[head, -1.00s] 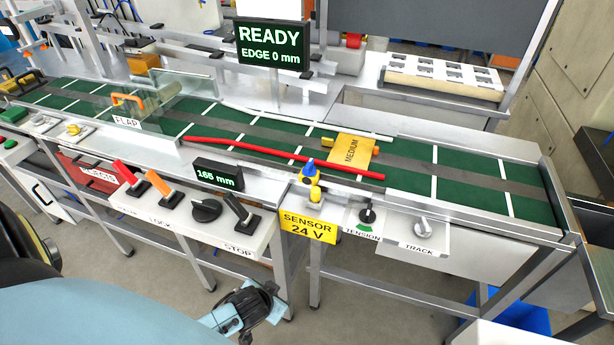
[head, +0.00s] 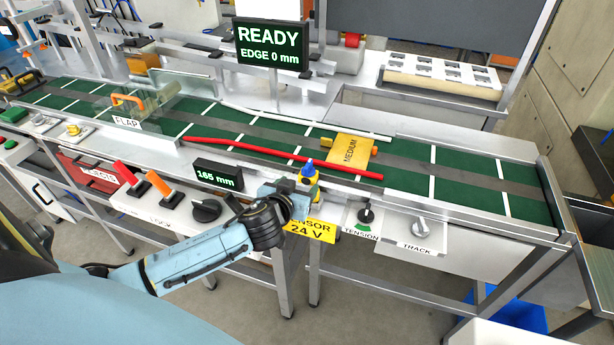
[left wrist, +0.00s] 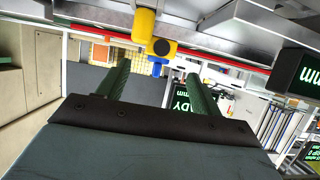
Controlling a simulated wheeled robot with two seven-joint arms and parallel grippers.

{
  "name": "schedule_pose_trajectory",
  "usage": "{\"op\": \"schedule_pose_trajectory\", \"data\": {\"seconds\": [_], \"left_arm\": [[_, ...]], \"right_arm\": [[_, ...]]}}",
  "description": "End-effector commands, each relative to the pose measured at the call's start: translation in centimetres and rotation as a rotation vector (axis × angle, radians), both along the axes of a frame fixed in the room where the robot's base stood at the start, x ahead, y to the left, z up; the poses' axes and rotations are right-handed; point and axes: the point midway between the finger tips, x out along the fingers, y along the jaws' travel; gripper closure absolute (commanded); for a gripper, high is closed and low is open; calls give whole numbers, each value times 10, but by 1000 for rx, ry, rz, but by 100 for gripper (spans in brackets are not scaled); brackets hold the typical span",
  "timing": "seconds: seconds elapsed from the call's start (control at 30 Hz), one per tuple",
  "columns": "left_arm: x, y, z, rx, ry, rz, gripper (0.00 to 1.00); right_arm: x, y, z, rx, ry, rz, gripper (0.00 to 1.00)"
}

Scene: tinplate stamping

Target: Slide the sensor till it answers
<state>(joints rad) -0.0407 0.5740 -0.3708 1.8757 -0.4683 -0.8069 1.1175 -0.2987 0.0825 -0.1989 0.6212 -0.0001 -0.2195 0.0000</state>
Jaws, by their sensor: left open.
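The sensor (head: 309,174) is a small yellow body with a blue top on the front rail of the conveyor, above the yellow "SENSOR 24 V" label (head: 312,231). My left gripper (head: 298,190) is at the sensor's left front side and partly covers its lower part and the label. In the left wrist view the sensor (left wrist: 144,26) shows upside down, just past the two green fingertips of my open, empty left gripper (left wrist: 158,70). I cannot tell whether they touch. The display (head: 272,45) reads READY, EDGE 0 mm. The small readout (head: 218,175) shows 165 mm.
A yellow "MEDIUM" plate (head: 352,149) lies on the green belt (head: 465,178) behind a red rail (head: 280,154). The tension knob (head: 366,214) is close on the right.

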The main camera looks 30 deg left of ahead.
Motion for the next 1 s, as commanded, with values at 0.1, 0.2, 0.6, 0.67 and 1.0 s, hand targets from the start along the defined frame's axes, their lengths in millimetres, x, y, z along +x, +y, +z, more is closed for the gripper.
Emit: {"op": "schedule_pose_trajectory", "data": {"seconds": [0.1, 0.2, 0.6, 0.67, 1.0], "left_arm": [[22, 6, -9, 2, -1, 1, 35], [38, 9, -16, 1, 0, 1, 35], [71, 17, -31, -1, 2, 0, 35], [72, 17, -32, -1, 2, 0, 35], [72, 17, -32, -1, 2, -1, 48]], "right_arm": [[-1, 2, -2, 3, 2, -1, 40], [-1, 3, -4, 4, 2, -1, 40], [-2, 4, -7, 6, 3, 0, 40], [-2, 4, -7, 5, 4, -1, 40], [-2, 4, -7, 5, 4, 0, 40]]}}
